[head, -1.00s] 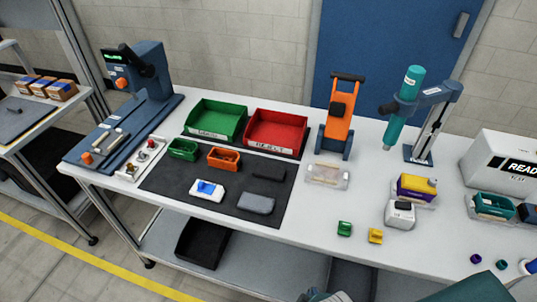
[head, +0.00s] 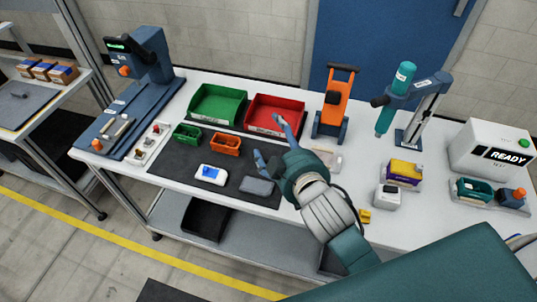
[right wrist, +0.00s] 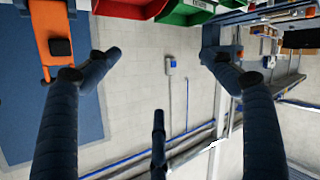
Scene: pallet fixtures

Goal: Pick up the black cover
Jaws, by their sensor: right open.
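My right gripper (head: 268,138) is over the right part of the dark mat (head: 163,190), its dark blue fingers spread and empty. In the head view the fingers and palm hide the spot where the black cover lay, behind the grey cover (head: 257,185); I cannot make the black cover out clearly. The right wrist view shows the open fingers (right wrist: 160,65) with nothing between them, facing the wall and floor; no black cover shows there. My left gripper is not in view.
An orange bin (head: 226,145), a green bin (head: 187,135) and a white cover with a blue part (head: 211,174) are on the mat. Green (head: 218,104) and red (head: 274,113) trays stand behind. An orange stand (head: 331,103) rises at the right.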

